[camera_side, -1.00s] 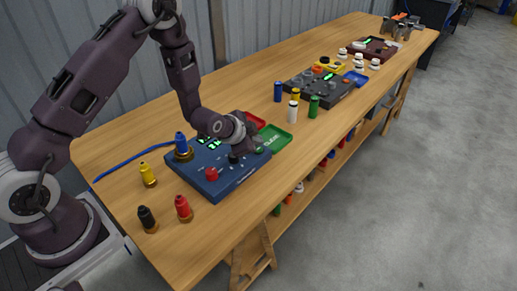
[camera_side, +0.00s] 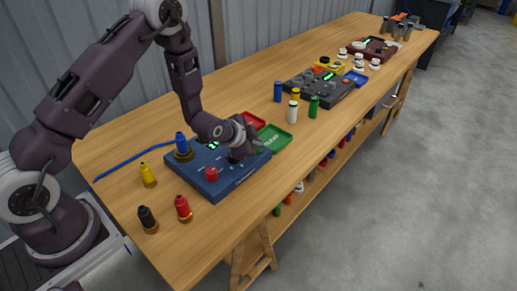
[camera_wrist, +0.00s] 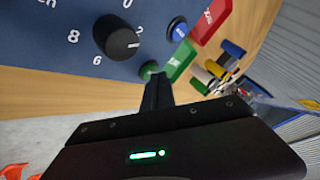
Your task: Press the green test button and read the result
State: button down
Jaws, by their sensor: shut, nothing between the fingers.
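The blue test panel (camera_side: 215,184) lies on the bench near my arm, with a lit green display (camera_side: 213,146) partly behind my wrist. In the wrist view, the green button (camera_wrist: 149,69) sits at the panel's edge, close to a black dial knob (camera_wrist: 117,37) and a blue button (camera_wrist: 177,29). My gripper (camera_wrist: 157,79) is shut and empty, its tips right at the lower right of the green button. I cannot tell whether they touch it. In the side view my gripper (camera_side: 241,153) hides the panel's right part. The display's reading is too small to make out.
A green tray (camera_side: 273,138) and a red tray (camera_side: 252,120) lie just beyond the panel. Yellow, black and red plugs (camera_side: 183,208) stand in front and left. Several small cylinders (camera_side: 292,112) and a dark panel (camera_side: 330,95) stand farther along the bench.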

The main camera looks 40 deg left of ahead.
jog(key=shift+f, duration=0.25)
dwell(0.5)
jog(key=shift+r, duration=0.85)
jog(key=shift+r, duration=2.5)
